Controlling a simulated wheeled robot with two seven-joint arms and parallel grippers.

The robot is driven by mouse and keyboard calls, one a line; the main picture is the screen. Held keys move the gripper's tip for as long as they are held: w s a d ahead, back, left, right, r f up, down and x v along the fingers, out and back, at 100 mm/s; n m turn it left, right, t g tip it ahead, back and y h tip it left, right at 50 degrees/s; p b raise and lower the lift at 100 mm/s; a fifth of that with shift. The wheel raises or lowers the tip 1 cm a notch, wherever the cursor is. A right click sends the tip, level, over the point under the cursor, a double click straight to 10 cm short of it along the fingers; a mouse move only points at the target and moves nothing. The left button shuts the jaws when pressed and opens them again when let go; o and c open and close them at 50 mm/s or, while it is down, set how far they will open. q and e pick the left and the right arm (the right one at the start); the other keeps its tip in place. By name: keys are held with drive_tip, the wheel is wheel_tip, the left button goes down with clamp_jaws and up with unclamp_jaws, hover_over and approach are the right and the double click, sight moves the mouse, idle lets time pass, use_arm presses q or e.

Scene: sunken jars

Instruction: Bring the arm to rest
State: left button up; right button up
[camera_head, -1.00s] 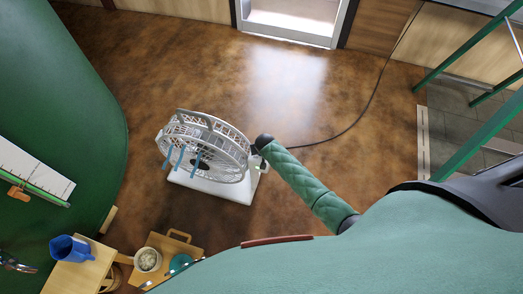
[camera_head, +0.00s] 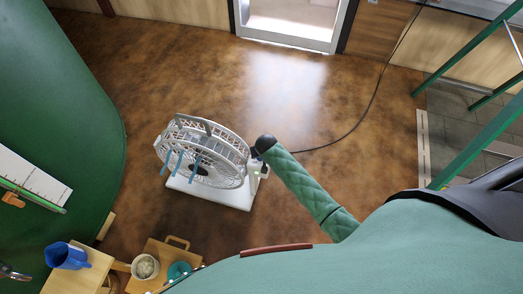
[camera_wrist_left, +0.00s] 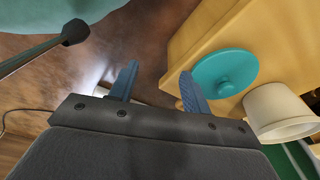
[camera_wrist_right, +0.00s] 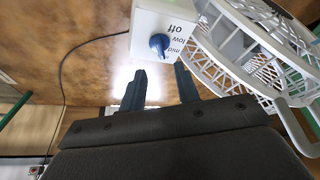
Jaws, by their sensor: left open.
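My left gripper (camera_wrist_left: 158,88) is open and empty in the left wrist view. Its fingertips are left of a teal lid (camera_wrist_left: 224,72) lying on a wooden surface. The left gripper is hidden in the head view. My right gripper (camera_wrist_right: 160,82) has its fingers apart with nothing between them in the right wrist view. It is close to a white fan's control box (camera_wrist_right: 165,20) with a blue knob (camera_wrist_right: 159,42), marked off, low and mid; the knob's setting is unclear. My right arm (camera_head: 305,185) reaches to the right side of the fan (camera_head: 205,155).
The fan has light-blue strips and a black cord (camera_head: 372,95) running across the floor. A blue jug (camera_head: 66,256), a pale pot (camera_head: 145,267) and the teal lid (camera_head: 179,271) are at bottom left. A green curved wall (camera_head: 75,110) is left. Floor around the fan is open.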

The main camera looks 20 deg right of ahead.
use_arm(q)
drive_tip(key=r+b, duration=0.1)
drive_tip(key=w+d+r, duration=0.1)
drive_tip(key=r, duration=0.1)
drive_tip(key=w+d+r+b, duration=0.1)
drive_tip(key=shift+w+d+r+b, duration=0.1)
drive_tip(key=shift+w+r+b, duration=0.05)
drive_tip(key=shift+r+b, duration=0.2)
use_arm(e)
drive_tip(key=s+f+n+g, duration=0.1)
drive_tip(key=s+f, duration=0.7)
drive_tip(key=s, duration=0.4)
drive_tip(key=s+f+n+g, duration=0.1)
drive_tip(key=s+f, duration=0.7)
drive_tip(key=s, duration=0.4)
drive_tip(key=s+f+n, duration=0.1)
drive_tip(key=s+f, duration=0.7)
drive_tip(key=s, duration=0.5)
drive_tip(key=shift+d+f+g+y, duration=0.15)
drive_tip(key=shift+f+g+y, duration=0.05)
drive_tip(key=shift+g+y, duration=0.2)
